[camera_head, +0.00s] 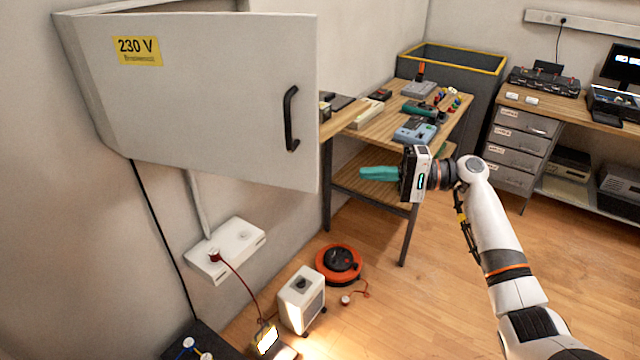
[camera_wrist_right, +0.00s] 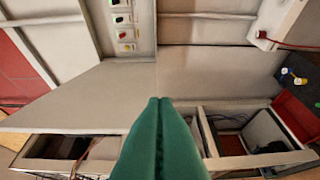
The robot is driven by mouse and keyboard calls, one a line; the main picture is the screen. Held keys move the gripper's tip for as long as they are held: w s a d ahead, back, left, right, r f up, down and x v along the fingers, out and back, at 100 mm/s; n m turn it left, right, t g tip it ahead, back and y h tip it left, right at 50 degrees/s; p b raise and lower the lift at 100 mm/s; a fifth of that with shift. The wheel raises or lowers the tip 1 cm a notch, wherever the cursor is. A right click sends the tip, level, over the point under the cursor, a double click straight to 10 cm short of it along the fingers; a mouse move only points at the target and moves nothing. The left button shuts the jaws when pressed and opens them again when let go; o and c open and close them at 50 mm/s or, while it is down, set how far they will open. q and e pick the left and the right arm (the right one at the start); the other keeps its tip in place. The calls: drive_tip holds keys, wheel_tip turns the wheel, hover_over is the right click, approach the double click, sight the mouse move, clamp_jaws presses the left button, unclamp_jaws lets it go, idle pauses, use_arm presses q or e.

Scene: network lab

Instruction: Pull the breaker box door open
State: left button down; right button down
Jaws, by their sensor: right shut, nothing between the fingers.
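The breaker box door (camera_head: 215,100) is a light grey panel with a yellow 230 V label (camera_head: 138,50) and a black bar handle (camera_head: 290,118) near its right edge. It stands partly open, swung out from the wall box (camera_head: 150,4), whose inside it hides in the head view. My right gripper (camera_head: 364,173) has teal fingers, shut and empty, to the right of the door's free edge and apart from the handle. The shut fingers (camera_wrist_right: 160,103) also show in the right wrist view, with a column of small switches (camera_wrist_right: 122,22) beyond. My left gripper is not in view.
A wooden workbench (camera_head: 372,128) with tools and meters stands behind my right gripper. Below the door are a white wall box (camera_head: 228,252), a white heater (camera_head: 301,302) and an orange cable reel (camera_head: 340,264). Drawers (camera_head: 518,140) stand at right. Open floor lies in front.

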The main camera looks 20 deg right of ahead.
drive_tip(key=a+r+p, duration=0.1)
drive_tip(key=a+p, duration=0.5)
drive_tip(key=a, duration=0.5)
drive_tip(key=shift+s+a+r, duration=0.15)
drive_tip(key=shift+a, duration=0.2)
